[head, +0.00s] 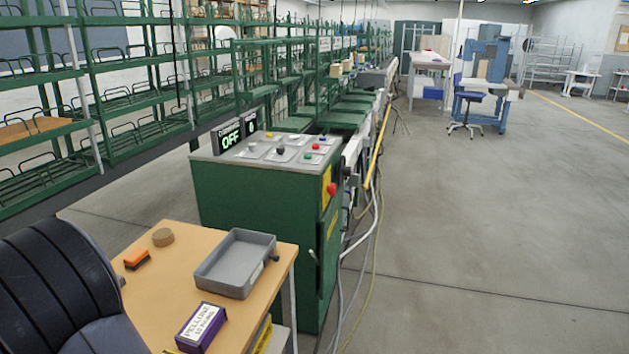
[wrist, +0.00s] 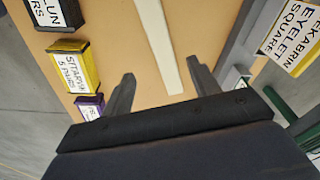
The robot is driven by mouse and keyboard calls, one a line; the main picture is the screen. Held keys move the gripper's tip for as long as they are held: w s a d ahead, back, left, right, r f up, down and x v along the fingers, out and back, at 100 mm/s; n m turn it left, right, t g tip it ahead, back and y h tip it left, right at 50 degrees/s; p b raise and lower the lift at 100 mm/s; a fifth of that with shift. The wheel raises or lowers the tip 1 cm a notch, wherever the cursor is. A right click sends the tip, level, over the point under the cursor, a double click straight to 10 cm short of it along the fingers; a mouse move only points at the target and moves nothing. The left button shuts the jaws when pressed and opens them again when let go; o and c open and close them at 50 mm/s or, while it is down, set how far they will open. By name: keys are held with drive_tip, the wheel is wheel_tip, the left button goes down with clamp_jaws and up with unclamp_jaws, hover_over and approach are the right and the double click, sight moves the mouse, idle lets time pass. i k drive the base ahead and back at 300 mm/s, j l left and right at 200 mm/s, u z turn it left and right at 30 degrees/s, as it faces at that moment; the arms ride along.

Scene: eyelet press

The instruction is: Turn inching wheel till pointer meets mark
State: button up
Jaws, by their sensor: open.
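No inching wheel, pointer or mark can be made out in either view. A blue upright machine (head: 486,75) stands far off at the back right in the head view; it is too small to tell whether it has a wheel. My gripper (wrist: 161,84) shows in the wrist view with its two dark fingers spread apart. Nothing is between the fingertips except a view of the tan tabletop and part of a pale strip (wrist: 158,40) lying on it.
A green cabinet (head: 250,225) reading OFF stands behind. Cables (head: 377,225) run along the floor. Open floor (head: 500,220) lies right.

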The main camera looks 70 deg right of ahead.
sight(344, 170)
drive_tip(key=z, duration=2.6)
